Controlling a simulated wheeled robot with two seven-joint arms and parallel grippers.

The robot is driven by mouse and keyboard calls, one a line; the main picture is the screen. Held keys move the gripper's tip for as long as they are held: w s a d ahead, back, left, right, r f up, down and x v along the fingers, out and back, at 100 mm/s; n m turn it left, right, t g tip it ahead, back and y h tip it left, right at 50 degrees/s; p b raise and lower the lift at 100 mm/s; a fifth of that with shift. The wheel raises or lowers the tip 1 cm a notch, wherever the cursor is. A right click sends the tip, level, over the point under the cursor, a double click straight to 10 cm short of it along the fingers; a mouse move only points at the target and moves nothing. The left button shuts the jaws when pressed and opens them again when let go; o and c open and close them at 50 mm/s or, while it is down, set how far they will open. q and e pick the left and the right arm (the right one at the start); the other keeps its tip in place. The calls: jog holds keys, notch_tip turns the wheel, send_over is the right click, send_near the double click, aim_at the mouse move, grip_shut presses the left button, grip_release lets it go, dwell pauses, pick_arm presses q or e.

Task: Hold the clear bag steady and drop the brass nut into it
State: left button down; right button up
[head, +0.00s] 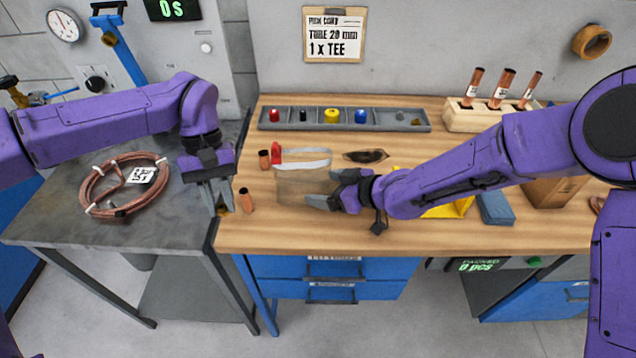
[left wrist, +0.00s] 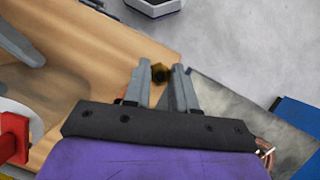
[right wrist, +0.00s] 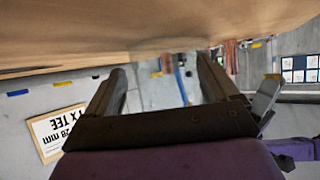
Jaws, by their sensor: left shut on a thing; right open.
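The clear bag (head: 300,188) stands on the wooden bench, with a pale rim at its top and a red part at its left corner. My right gripper (head: 325,188) is open at the bag's right side, its fingers beside or around the bag's edge; I cannot tell which. In the right wrist view its fingers (right wrist: 165,85) are spread, and the bag is not distinct. My left gripper (head: 217,208) points down near the bench's left edge, left of the bag. It is shut on the brass nut (left wrist: 159,73), seen between its fingertips in the left wrist view.
A copper coil (head: 125,185) lies on the grey table at left. A wooden rack (head: 465,118) stands back right.

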jog(key=shift+w+a+f, duration=0.1)
jog(key=shift+a+f, duration=0.05)
jog(key=shift+a, duration=0.05)
jog(key=c, duration=0.6)
pick_arm(q)
jog(key=w+d+r+n+t+h, duration=0.2)
jog(key=w+d+r+n, duration=0.7)
jog(key=w+d+r, duration=0.3)
pick_arm(e)
jog(key=shift+d, duration=0.15)
pick_arm(q)
notch_tip(320, 180, down, 6)
jog(key=shift+a+h, duration=0.2)
jog(key=shift+h, duration=0.1)
jog(key=c, duration=0.8)
grip_release()
jog(key=shift+f, duration=0.1)
jog(key=shift+c, duration=0.2)
